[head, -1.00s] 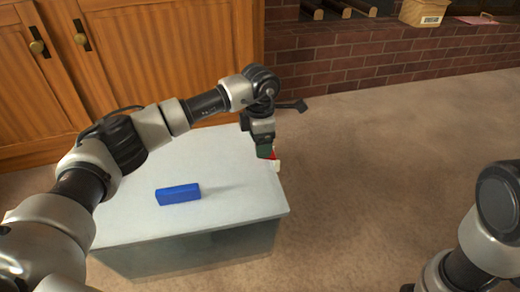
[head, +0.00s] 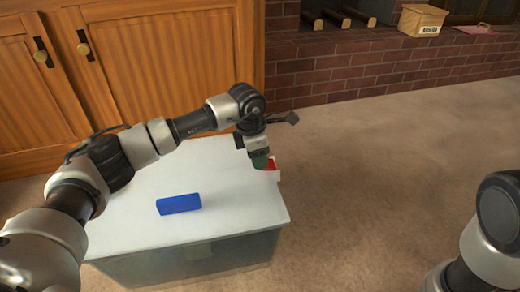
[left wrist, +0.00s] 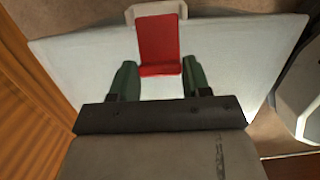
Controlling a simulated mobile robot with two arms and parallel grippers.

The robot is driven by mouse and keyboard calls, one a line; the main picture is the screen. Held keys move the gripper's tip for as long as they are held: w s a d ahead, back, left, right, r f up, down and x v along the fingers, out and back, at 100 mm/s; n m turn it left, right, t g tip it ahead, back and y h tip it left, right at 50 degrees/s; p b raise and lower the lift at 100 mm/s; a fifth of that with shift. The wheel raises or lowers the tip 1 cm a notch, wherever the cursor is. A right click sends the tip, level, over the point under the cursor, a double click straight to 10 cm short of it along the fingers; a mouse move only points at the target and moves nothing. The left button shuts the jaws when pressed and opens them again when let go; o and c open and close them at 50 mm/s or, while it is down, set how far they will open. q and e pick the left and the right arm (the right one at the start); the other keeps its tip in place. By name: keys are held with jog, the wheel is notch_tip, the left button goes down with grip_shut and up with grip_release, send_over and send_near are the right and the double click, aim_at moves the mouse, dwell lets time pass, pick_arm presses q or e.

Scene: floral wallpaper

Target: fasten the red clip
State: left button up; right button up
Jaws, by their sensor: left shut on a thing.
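The red clip (head: 270,163) is at the right edge of the white lid (head: 235,205) of a box. In the left wrist view the clip (left wrist: 158,45) is a red plate lying within a pale bracket (left wrist: 130,15). My left gripper (head: 260,162) is over the lid beside the clip, on its left in the head view. Its green fingers (left wrist: 159,82) are at the near end of the clip, one on each side, shut on it. The fingertip contact is hard to make out. Whether the clip is latched cannot be told. My right gripper is out of view.
A blue block (head: 179,204) lies on the lid left of the gripper. The box's darker body (head: 150,266) is below. A wooden cabinet (head: 160,70) and brick ledge (head: 350,70) stand behind.

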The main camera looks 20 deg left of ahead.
pick_arm(q)
jog(key=shift+s+a+f+t+h, duration=0.25)
jog(key=shift+f+t+h, duration=0.1)
jog(key=shift+h, duration=0.15)
jog(key=shift+s+a+f+t+h, duration=0.1)
jog(key=shift+a+f+t+h, duration=0.15)
jog(key=shift+h, duration=0.25)
jog(key=shift+f+t+h, duration=0.4)
jog(key=shift+h, duration=0.3)
jog(key=shift+s+a+f, duration=0.15)
jog(key=shift+f, duration=0.05)
jog(key=o, duration=0.9)
jog(key=shift+r, duration=0.15)
